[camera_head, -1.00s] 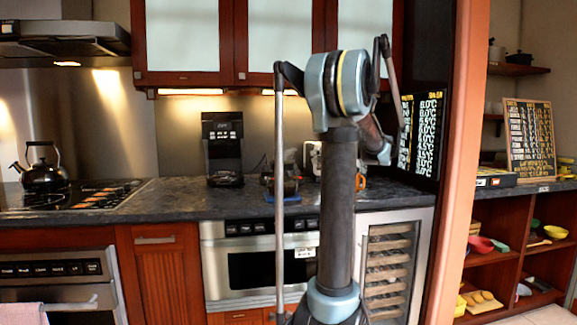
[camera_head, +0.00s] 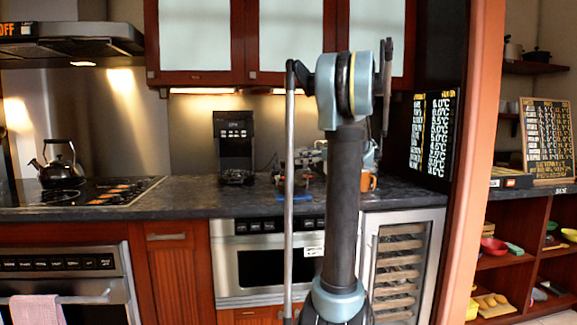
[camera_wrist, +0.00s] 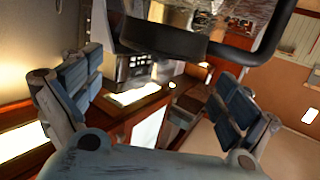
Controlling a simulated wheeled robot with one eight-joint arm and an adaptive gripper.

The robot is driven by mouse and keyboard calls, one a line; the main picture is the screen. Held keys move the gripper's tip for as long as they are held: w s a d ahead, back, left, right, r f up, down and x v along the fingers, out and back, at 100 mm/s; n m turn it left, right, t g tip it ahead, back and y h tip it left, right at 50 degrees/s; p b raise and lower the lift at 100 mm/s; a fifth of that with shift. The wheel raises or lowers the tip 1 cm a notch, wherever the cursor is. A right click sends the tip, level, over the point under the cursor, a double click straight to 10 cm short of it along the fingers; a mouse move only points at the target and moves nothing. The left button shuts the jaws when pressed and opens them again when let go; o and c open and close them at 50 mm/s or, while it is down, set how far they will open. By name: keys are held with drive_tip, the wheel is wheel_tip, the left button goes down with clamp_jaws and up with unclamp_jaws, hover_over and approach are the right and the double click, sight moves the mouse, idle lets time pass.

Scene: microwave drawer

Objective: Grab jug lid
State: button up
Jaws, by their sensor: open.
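In the wrist view a black lid-like part (camera_wrist: 160,38) sits near the top centre, at the edge of a glassy jug (camera_wrist: 215,17) with a dark curved handle at right. I take the black part for the jug lid, seen close and cut by the frame. My gripper (camera_wrist: 158,78) is open, with blue-padded fingers spread left and right. The lid shows beyond the fingertips, between their lines; whether they touch cannot be told. In the head view my arm largely hides the jug area on the counter, and the gripper is not clear there.
A black coffee machine (camera_head: 234,148) stands on the dark counter (camera_head: 190,203). An orange mug (camera_head: 368,182) is right of my arm. A black kettle (camera_head: 60,167) sits on the stove at left. A microwave drawer (camera_head: 262,265) is below. Upper cabinets (camera_head: 195,78) hang above the counter.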

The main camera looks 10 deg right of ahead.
sight(292, 158)
drive_tip(key=shift+x, duration=2.7)
drive_tip(key=shift+f, duration=0.15)
drive_tip(key=shift+c, duration=0.4)
drive_tip(key=c, duration=0.6)
